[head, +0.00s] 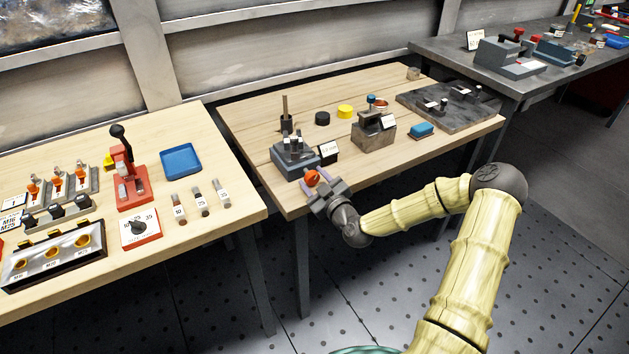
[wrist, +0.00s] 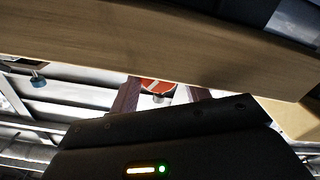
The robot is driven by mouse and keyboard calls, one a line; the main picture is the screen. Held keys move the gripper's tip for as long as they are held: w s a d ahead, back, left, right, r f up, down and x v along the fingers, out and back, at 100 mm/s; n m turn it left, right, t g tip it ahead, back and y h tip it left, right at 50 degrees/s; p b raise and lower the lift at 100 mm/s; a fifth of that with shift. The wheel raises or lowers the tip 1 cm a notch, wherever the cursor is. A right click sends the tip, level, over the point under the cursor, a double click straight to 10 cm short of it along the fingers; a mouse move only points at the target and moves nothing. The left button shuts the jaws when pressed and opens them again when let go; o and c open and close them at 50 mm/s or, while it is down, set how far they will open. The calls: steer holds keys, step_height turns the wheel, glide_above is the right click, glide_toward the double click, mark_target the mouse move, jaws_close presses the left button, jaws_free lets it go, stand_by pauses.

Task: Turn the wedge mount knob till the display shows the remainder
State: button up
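The wedge mount (head: 297,158) is a dark grey block at the front left of the middle wooden table. Its small display card (head: 327,152) stands at its right; the figures are too small to read surely. The orange-red knob (head: 312,177) is on the mount's near side, and it also shows in the wrist view (wrist: 157,86). My gripper (head: 315,184) is at the knob, its two purplish fingers on either side. In the wrist view the fingers (wrist: 158,95) stand apart with the knob between their tips, and a small gap shows at the right.
The table edge runs close by my gripper. A grey-brown block (head: 373,133) with a card, a blue block (head: 421,130) and a dark plate (head: 449,105) stand to the right. A left table (head: 240,205) holds a red press (head: 132,180) and blue tray (head: 181,161).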

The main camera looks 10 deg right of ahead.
steer(key=c, duration=0.6)
steer(key=shift+o, duration=0.2)
steer(key=shift+m, duration=0.4)
steer(key=m, duration=0.4)
steer(key=shift+d, duration=0.1)
steer(key=m, duration=0.4)
steer(key=shift+f+m, duration=0.15)
steer(key=shift+m, duration=0.15)
steer(key=o, duration=0.7)
